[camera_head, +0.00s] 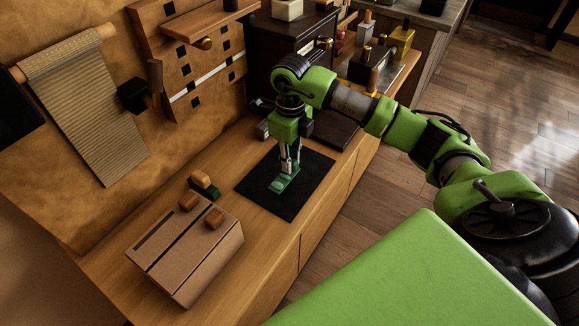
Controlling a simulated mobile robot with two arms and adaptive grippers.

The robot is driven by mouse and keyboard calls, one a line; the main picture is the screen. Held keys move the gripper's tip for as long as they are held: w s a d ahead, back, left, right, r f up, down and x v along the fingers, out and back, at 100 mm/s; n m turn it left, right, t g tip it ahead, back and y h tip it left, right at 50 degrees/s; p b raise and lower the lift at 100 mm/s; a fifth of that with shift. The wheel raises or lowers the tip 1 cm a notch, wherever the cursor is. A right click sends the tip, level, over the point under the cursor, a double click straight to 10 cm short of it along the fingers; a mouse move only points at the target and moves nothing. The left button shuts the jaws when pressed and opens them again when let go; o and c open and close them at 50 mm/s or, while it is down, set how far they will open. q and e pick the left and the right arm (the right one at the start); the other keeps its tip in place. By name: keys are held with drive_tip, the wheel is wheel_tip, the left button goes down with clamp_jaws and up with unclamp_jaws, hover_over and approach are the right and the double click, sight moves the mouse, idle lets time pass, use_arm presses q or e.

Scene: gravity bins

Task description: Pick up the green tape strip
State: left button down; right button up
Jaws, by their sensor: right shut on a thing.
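My right gripper (287,170) points down over the black mat (312,167) on the wooden counter. It is shut on a small pale green strip (281,186), which I take to be the green tape strip. The strip is at or just above the mat; I cannot tell whether it still touches it. The fingers hide part of the strip. My left gripper is not in view.
A cardboard box (180,264) with a dark slot and brown blocks on top stands at the front left of the mat. A dark green and brown item (203,186) lies behind it. Dark cabinets (281,42) and small tools stand at the back.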

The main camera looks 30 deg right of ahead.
drive_tip(key=s+a+r+b, duration=0.2)
drive_tip(key=s+a+r, duration=0.3)
drive_tip(key=s+r, duration=0.3)
drive_tip(key=s, duration=0.3)
drive_tip(key=shift+a, duration=0.2)
